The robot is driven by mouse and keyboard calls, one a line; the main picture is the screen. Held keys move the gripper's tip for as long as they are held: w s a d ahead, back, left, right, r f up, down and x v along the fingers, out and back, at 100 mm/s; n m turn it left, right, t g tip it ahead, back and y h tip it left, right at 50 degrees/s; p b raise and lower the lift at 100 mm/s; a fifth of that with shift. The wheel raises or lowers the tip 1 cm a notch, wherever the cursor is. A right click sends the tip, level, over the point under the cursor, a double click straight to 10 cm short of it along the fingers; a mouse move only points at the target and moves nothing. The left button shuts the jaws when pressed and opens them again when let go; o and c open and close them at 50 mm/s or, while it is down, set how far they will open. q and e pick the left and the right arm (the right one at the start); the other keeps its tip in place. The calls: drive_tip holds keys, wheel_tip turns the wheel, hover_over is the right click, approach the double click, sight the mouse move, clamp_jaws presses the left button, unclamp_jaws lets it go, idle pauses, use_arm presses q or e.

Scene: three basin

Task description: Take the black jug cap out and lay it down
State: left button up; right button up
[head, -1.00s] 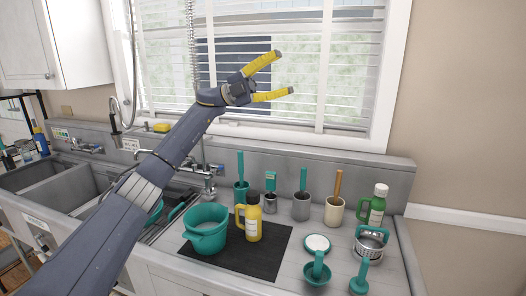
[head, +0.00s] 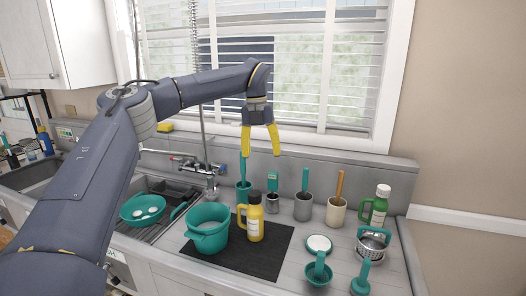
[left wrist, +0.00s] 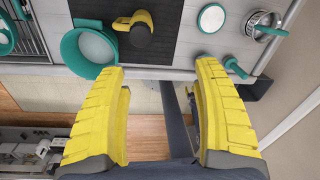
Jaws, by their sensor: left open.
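The black cap (head: 255,197) sits on top of the yellow jug (head: 254,224), which stands upright on the black mat (head: 268,262). In the left wrist view, the cap (left wrist: 140,34) and the jug's yellow handle (left wrist: 122,24) show from above, beyond the fingers. My left gripper (head: 261,154) is open and empty, with its yellow fingers pointing down. In the head view it appears above the jug, clear of it. My right gripper is not in view.
A teal pot (head: 207,232) stands left of the jug. Brush holders (head: 303,207) line the back, including a cream cup (head: 335,212). The sink holds a teal colander (head: 143,209).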

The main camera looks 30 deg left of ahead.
sight(255, 193)
use_arm(q)
drive_tip(key=shift+n+y, duration=0.3)
drive_tip(key=shift+y, duration=0.2)
drive_tip(key=f, duration=0.5)
drive_tip(key=a+f, duration=0.1)
drive_tip(key=f, duration=0.5)
drive_tip(key=a+f, duration=0.1)
drive_tip(key=f, duration=0.5)
drive_tip(key=shift+s+a+f, duration=0.25)
drive_tip(key=shift+c, duration=0.3)
clamp_jaws()
